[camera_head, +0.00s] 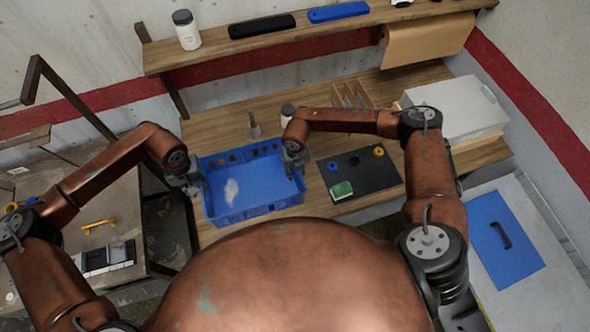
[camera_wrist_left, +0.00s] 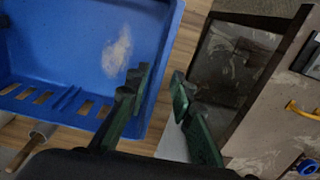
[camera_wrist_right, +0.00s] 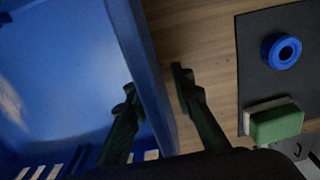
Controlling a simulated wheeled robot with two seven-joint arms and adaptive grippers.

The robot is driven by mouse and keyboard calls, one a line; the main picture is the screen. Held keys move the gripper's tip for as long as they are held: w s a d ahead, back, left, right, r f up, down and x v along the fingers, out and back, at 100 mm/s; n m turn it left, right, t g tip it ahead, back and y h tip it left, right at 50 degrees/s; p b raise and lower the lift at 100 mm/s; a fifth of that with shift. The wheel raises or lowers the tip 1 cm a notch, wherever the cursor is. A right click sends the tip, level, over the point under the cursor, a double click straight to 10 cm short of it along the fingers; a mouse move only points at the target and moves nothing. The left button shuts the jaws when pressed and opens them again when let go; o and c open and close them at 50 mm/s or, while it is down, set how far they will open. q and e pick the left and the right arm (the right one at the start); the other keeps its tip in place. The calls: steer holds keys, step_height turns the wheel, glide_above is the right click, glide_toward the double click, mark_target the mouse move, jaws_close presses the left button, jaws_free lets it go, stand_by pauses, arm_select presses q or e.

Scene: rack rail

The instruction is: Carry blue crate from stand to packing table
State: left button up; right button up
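The blue crate (camera_head: 252,205) appears to rest on the wooden table (camera_head: 218,128), near its front edge, with a pale worn patch on its floor. My left gripper (camera_head: 195,182) is at its left wall; in the left wrist view the fingers (camera_wrist_left: 160,92) are apart, one over the crate's inner side and one outside. My right gripper (camera_head: 294,158) is at its right wall; in the right wrist view the open fingers (camera_wrist_right: 155,85) stand on either side of the wall (camera_wrist_right: 142,60), with a gap visible on the outer side. I cannot tell whether either gripper touches the crate.
Right of the crate lies a black mat (camera_head: 365,178) with a green-and-white block (camera_head: 341,190) and small rings. A grey bin (camera_head: 455,108) stands behind right. A shelf (camera_head: 340,28) hangs above. A worn table (camera_head: 110,205) stands left, separated by a gap.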

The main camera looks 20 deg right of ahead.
steer(key=r, duration=0.8)
steer(key=s+r, duration=0.1)
steer(key=r, duration=0.3)
steer(key=shift+r, duration=0.15)
